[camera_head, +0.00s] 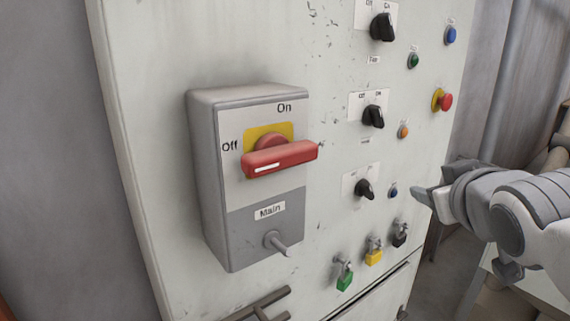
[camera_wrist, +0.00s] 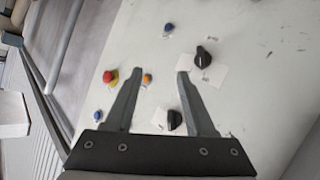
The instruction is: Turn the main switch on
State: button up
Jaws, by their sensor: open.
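The main switch (camera_head: 280,157) is a red rotary handle on a yellow plate, on a grey box (camera_head: 222,180) labelled "Main". The handle lies roughly horizontal, with a white line toward its left end, near the "Off" mark; "On" is printed above it. My gripper (camera_head: 418,194) is at the right in the head view, apart from the switch, in front of the panel's right side. In the wrist view my gripper (camera_wrist: 158,72) is open and empty, its two fingers pointing toward the panel's smaller controls. The main switch is not in the wrist view.
The pale cabinet panel (camera_head: 160,60) carries black knobs (camera_head: 373,116), coloured buttons and a red emergency button (camera_head: 444,101). Green, yellow and black padlocks (camera_head: 373,257) hang low. A peg (camera_head: 276,243) sticks out below the switch, and a bar handle (camera_head: 262,304) lies under the box.

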jog(key=w+d+r+n+t+y+b, duration=0.1)
jog(key=w+r+n+t+y, duration=0.1)
jog(key=r+n+t, duration=0.35)
jog(key=w+r+n+t+y, duration=0.2)
jog(key=r+n+y, duration=0.1)
jog(key=r, duration=0.6)
jog(key=s+a+r+n+g+y+b, duration=0.1)
jog(key=s+a+r+n+g+y, duration=0.3)
jog(key=n+y, duration=0.75)
jog(key=n+g+y, duration=0.4)
jog(key=n+g, duration=0.8)
jog(key=g, duration=0.2)
send_near(288, 160)
jog(key=shift+w+a+r+b, duration=0.15)
jog(key=shift+w+a, duration=0.15)
jog(key=shift+a, duration=1.4)
jog(key=shift+w+a+f+b, duration=0.1)
jog(key=shift+w+a, duration=0.2)
jog(key=shift+a, duration=1.4)
jog(key=shift+w+a+r+b, duration=0.15)
jog(key=shift+w+a, duration=0.15)
jog(key=shift+a, duration=1.45)
jog(key=shift+f, duration=0.1)
grip_shut()
